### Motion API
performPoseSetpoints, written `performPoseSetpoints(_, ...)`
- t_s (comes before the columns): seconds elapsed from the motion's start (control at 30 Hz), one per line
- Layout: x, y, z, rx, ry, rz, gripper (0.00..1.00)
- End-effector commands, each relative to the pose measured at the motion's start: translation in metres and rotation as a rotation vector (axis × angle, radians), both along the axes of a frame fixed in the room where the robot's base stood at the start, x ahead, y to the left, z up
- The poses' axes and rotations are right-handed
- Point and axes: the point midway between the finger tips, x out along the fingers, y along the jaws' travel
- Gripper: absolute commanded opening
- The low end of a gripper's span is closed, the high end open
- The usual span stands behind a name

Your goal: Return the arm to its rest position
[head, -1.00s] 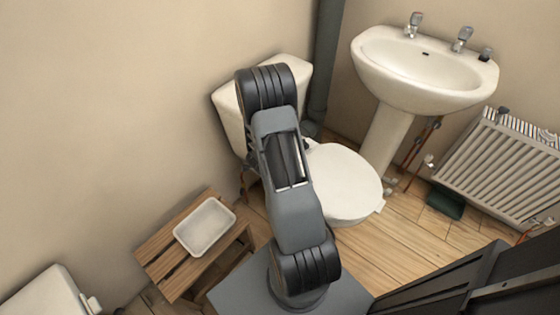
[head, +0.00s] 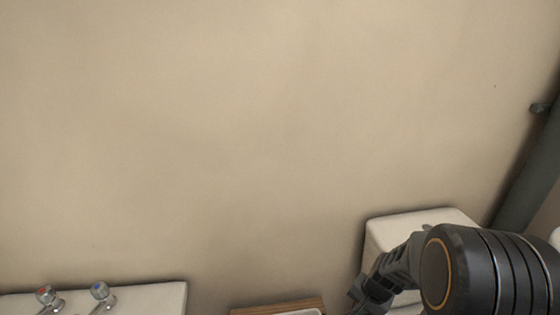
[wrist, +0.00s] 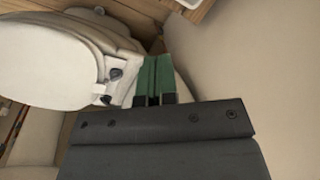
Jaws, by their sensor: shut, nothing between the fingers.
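My gripper (wrist: 156,62) shows in the wrist view with its two green fingers together and nothing between them. It points past the white toilet (wrist: 45,65), whose lid and hinge fill the upper left of that view. I cannot tell whether the fingers touch anything. In the head view my arm (head: 490,270) is at the lower right, partly cut off by the frame edge, in front of the toilet cistern (head: 420,222). I cannot make out the fingertips there.
A bare beige wall (head: 240,130) fills most of the head view. A white fixture with two taps (head: 75,297) is at lower left. A wooden stool with a white tray (head: 280,308) shows at the bottom edge. A dark pipe (head: 530,175) runs down the right side.

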Motion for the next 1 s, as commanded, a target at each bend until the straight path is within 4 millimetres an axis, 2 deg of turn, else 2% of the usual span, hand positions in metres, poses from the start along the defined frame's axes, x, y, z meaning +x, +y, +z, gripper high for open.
performPoseSetpoints(0.03,-0.01,0.011,0.057,-0.017,-0.004,0.126,0.0)
performPoseSetpoints(0.1,-0.028,0.021,0.104,-0.053,0.008,0.283,0.0)
performPoseSetpoints(0.2,-0.05,0.03,0.164,-0.12,0.007,0.452,0.0)
performPoseSetpoints(0.3,-0.065,0.035,0.215,-0.193,-0.024,0.561,0.0)
performPoseSetpoints(0.4,-0.072,0.04,0.257,-0.254,-0.089,0.616,0.0)
performPoseSetpoints(0.5,-0.074,0.047,0.29,-0.287,-0.166,0.643,0.0)
performPoseSetpoints(0.6,-0.074,0.053,0.312,-0.303,-0.22,0.659,0.0)
performPoseSetpoints(0.7,-0.075,0.056,0.321,-0.307,-0.241,0.669,0.0)
performPoseSetpoints(1.0,-0.074,0.057,0.32,-0.305,-0.241,0.672,0.0)
